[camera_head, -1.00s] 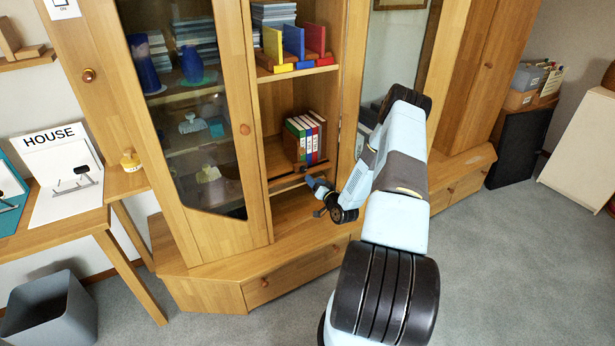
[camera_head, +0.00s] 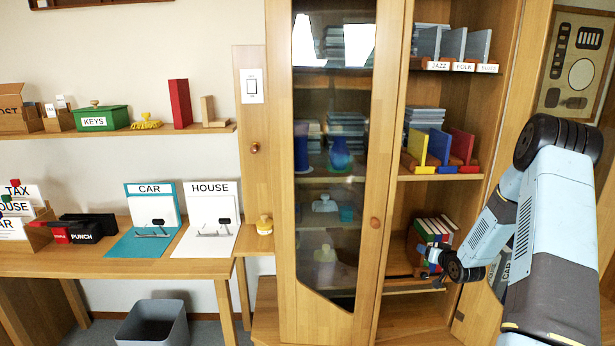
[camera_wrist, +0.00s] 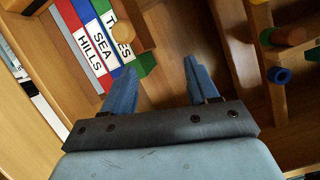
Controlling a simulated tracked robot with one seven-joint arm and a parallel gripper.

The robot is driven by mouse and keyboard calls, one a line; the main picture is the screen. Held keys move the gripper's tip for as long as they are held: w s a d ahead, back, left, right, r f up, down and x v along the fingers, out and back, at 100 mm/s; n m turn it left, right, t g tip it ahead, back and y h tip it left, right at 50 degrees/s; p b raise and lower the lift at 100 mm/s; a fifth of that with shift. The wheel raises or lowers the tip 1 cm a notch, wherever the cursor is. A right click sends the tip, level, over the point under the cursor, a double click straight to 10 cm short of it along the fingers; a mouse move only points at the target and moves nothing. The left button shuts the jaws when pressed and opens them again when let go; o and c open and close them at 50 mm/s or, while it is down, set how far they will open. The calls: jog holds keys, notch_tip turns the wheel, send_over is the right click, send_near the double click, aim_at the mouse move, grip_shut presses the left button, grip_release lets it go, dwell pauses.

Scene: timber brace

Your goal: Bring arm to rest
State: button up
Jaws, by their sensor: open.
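My arm (camera_head: 505,230) reaches from the right side of the head view into the open cabinet. My gripper (camera_wrist: 160,80) is open, with two blue fingers apart and only wooden surface seen between them. In the head view my gripper (camera_head: 428,258) is small, just in front of the row of books (camera_head: 434,230). In the wrist view the labelled book spines (camera_wrist: 97,45), among them SEA and HILLS, lie beyond the left finger. A rounded tan wooden piece (camera_wrist: 122,36) overlaps one label. Whether a finger touches the books cannot be told.
The cabinet's glass door (camera_head: 335,150) stands left of the open shelves. Coloured bookends (camera_head: 438,150) sit on the shelf above my gripper. A wooden bar with coloured pegs (camera_wrist: 280,75) is close on the right in the wrist view. A desk (camera_head: 140,265) and grey bin (camera_head: 153,325) are left.

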jog(key=s+a+r+n+g+h, duration=0.15)
jog(key=s+a+r, duration=0.3)
jog(key=r, duration=0.45)
jog(key=s+a+r+g+h, duration=0.1)
jog(key=s+a+r+g, duration=0.3)
jog(key=r, duration=0.6)
jog(key=s+a+r+t+h, duration=0.1)
jog(key=s+a+r, duration=0.1)
jog(key=s+r, duration=0.55)
jog(key=s+a+r+g, duration=0.1)
jog(key=s+a+r, duration=0.2)
jog(key=s, duration=0.7)
jog(key=s+a+r+g+y, duration=0.1)
jog(key=s+a+r, duration=0.3)
jog(key=s, duration=0.7)
jog(key=s+a+r+g+y, duration=0.1)
jog(key=s+a+r+g, duration=0.1)
jog(key=s, duration=0.8)
jog(key=shift+s+a+r, duration=0.3)
jog(key=shift+a+r, duration=0.35)
jog(key=shift+a, duration=0.1)
jog(key=shift+n, duration=0.25)
jog(key=shift+c, duration=1.2)
jog(key=shift+d, duration=0.15)
jog(key=shift+c, duration=0.3)
